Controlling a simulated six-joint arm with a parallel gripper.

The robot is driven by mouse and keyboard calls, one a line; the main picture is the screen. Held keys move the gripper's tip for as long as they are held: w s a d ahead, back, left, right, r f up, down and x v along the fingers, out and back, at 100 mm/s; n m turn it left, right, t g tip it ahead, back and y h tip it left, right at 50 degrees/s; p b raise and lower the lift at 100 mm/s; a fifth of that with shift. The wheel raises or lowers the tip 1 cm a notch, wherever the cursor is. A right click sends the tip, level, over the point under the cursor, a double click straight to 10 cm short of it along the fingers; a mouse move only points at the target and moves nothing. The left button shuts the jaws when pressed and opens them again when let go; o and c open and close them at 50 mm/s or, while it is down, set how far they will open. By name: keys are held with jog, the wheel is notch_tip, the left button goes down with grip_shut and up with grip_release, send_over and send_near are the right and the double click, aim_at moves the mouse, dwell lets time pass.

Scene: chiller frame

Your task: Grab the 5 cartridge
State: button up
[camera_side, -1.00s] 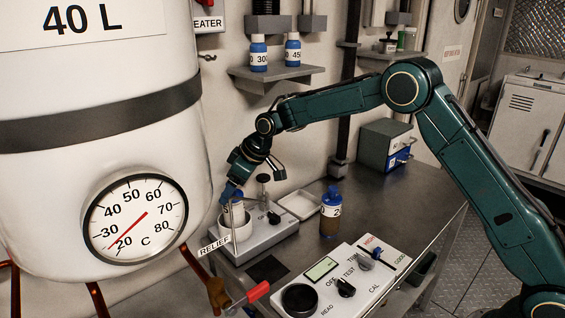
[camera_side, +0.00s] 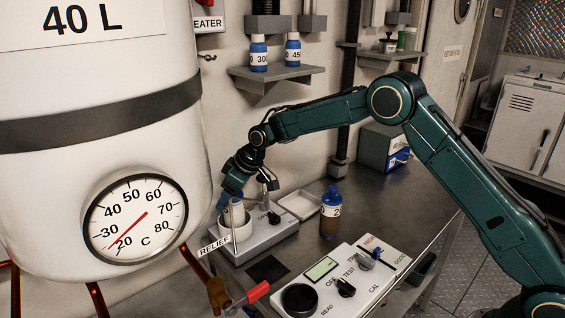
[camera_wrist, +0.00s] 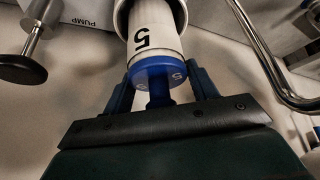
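The 5 cartridge (camera_wrist: 156,38) has a white body marked 5 and a blue cap with a narrow blue stem, seen large in the wrist view. It stands in a white cup (camera_wrist: 120,22) on a grey unit; in the side view its pale body (camera_side: 238,212) shows above the cup (camera_side: 232,231). My gripper (camera_wrist: 160,78) is at the cap, with one blue finger on either side and clear space beside the stem. The fingers look open; whether they touch the cap's sides is hard to tell. In the side view my gripper (camera_side: 231,200) reaches down over the cup.
A black-knobbed pump post (camera_wrist: 30,62) stands beside the cup. A blue-capped brown bottle (camera_side: 330,215) and a small tray (camera_side: 300,203) are to the right. A control panel (camera_side: 345,280) lies in front. A white tank (camera_side: 110,140) is close on the left.

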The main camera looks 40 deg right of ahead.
jog(key=c, duration=1)
jog(key=shift+r, duration=0.2)
notch_tip(320, 180, up, 7)
jog(key=shift+f, duration=0.1)
jog(key=s+d, duration=0.3)
jog(key=s, duration=0.2)
jog(key=s+d, duration=0.3)
jog(key=s, duration=0.2)
jog(key=s+d, duration=0.4)
jog(key=s, duration=0.1)
